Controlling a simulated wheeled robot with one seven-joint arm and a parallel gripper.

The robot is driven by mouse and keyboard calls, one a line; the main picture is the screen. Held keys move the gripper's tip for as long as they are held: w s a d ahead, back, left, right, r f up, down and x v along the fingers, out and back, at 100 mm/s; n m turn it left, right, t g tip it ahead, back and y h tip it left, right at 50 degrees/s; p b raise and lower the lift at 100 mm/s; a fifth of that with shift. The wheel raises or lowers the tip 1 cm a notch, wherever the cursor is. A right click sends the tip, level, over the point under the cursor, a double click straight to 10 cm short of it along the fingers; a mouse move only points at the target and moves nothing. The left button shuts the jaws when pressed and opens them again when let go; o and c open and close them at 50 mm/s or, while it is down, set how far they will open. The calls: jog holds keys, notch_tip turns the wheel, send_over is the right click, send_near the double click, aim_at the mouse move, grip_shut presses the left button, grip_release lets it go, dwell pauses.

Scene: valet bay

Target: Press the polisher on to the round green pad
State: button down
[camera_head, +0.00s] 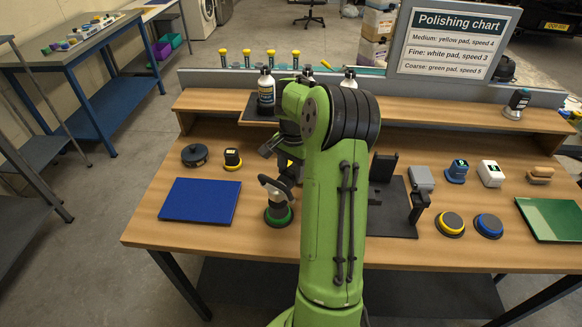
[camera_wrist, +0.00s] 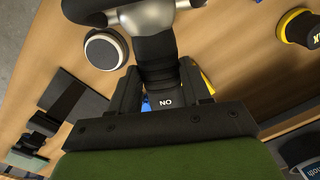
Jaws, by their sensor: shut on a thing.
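The polisher (camera_head: 271,187) has a light grey handle and a dark body. It stands roughly upright over the round green pad (camera_head: 280,219), left of my arm. Only the pad's green rim shows below the polisher's head; I cannot tell whether they are fully joined. My gripper (camera_head: 288,172) is partly hidden behind my own arm. In the wrist view, the gripper (camera_wrist: 162,95) is shut on the polisher's dark neck (camera_wrist: 155,48), with a finger on each side. A switch label shows there between the fingers. The green pad is not clear in that view.
A black stand (camera_head: 390,213) is right of my arm. Beyond it are a yellow-edged pad (camera_head: 450,223) and a blue-edged pad (camera_head: 488,225).

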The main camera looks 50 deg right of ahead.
jog(key=shift+f+b, duration=0.55)
jog(key=shift+f, duration=0.45)
jog(key=shift+f, duration=0.1)
jog(key=shift+f+b, duration=0.5)
jog(key=shift+f, duration=0.05)
jog(key=shift+f, duration=0.3)
dwell(0.9)
jog(key=shift+r+p, duration=3.75)
jog(key=shift+r, duration=0.85)
